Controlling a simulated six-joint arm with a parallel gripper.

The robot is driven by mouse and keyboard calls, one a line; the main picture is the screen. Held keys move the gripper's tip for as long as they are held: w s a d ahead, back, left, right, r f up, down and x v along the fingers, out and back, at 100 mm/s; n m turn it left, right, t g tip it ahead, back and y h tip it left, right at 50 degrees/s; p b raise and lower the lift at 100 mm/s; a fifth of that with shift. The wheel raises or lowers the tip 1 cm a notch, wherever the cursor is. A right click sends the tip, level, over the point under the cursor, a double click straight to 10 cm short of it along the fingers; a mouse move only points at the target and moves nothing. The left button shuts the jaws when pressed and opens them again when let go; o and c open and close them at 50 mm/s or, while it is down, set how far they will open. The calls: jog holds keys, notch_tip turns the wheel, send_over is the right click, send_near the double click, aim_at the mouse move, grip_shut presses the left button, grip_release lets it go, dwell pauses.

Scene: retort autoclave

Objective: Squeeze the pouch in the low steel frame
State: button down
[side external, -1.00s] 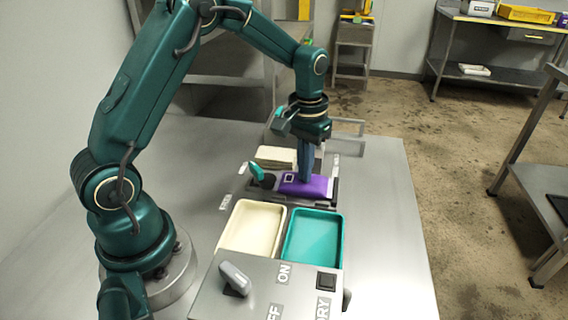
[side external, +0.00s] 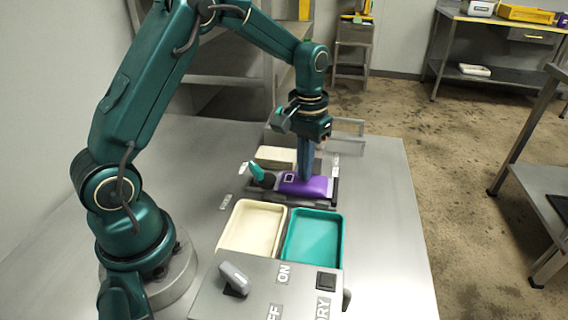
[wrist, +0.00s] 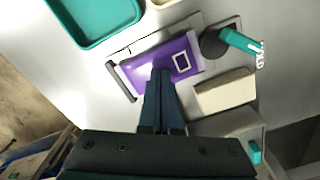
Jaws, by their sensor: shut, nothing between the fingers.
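The purple pouch (side external: 306,186) lies flat in the low steel frame (side external: 334,190), with a small white-edged square printed on it. The pouch (wrist: 172,60) and the frame (wrist: 122,82) also show in the wrist view. My gripper (side external: 304,178) points straight down with its fingertips at the top of the pouch. In the wrist view my gripper (wrist: 160,74) has its fingers together and empty over the pouch's middle. Whether the tips press on the pouch or only hover just above it, I cannot tell.
A teal-handled lever (side external: 259,174) stands left of the pouch. A cream block (side external: 274,156) lies behind it. A cream tray (side external: 252,228) and a teal tray (side external: 313,240) stand in front, with a switch box (side external: 262,290) nearer still. The steel table (side external: 385,220) is clear at right.

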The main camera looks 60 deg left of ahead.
notch_tip(320, 180, up, 7)
jog(key=shift+r, duration=0.2)
dwell(0.6)
jog(key=s+d+r+m+t, duration=0.1)
jog(key=s+d+r+t, duration=0.25)
jog(key=s+r, duration=0.45)
jog(key=s+d+f+m+t, duration=0.2)
jog(key=s+f, duration=0.2)
jog(key=s, duration=0.4)
jog(key=shift+s, duration=0.2)
